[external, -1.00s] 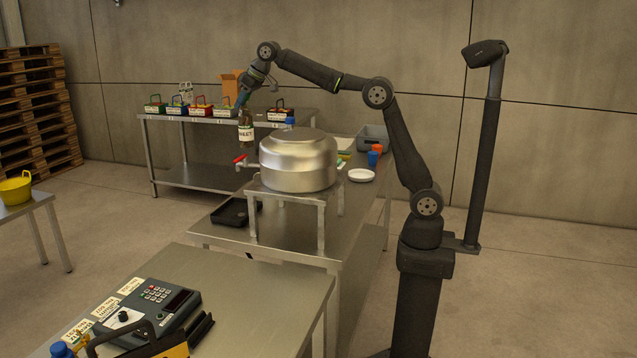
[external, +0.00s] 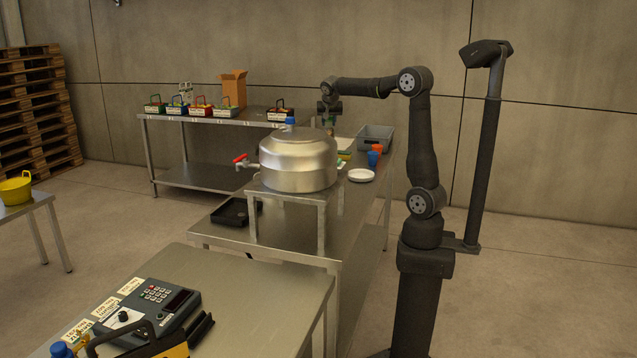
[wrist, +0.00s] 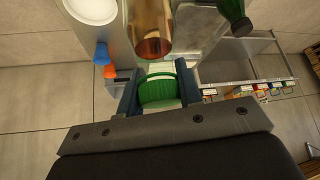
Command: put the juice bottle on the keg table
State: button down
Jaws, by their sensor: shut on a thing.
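My gripper (external: 330,106) is shut on a bottle with a green cap (wrist: 158,90), which sits between the fingers in the wrist view. In the external view the bottle is small and mostly hidden behind the silver keg, and its body is hard to make out. The keg (external: 298,163) stands on a metal stand on the long steel table (external: 215,232). My gripper is above the far part of this table, behind the keg.
An amber object (wrist: 150,28) and a dark green bottle (wrist: 235,14) show ahead in the wrist view. A blue cap (external: 290,122) shows behind the keg. Blue and orange cups (external: 374,155), a white plate (external: 361,175) and a grey bin (external: 376,137) stand right of it. A red-handled tap (external: 241,159) sticks out left.

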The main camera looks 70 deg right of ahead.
aim_at(328, 131)
jog(key=s+d+f+m+g, duration=0.35)
jog(key=s+d, duration=0.35)
jog(key=s, duration=0.5)
jog(key=w+a+f+m, duration=0.1)
jog(key=w+a+f, duration=0.3)
jog(key=w+f, duration=0.6)
jog(key=shift+w+t, duration=0.45)
jog(key=shift+w, duration=0.05)
jog(key=shift+f, duration=0.2)
jog(key=c, duration=1)
grip_release()
jog(key=shift+f, duration=0.1)
jog(key=v, duration=1.2)
jog(key=shift+a, duration=0.15)
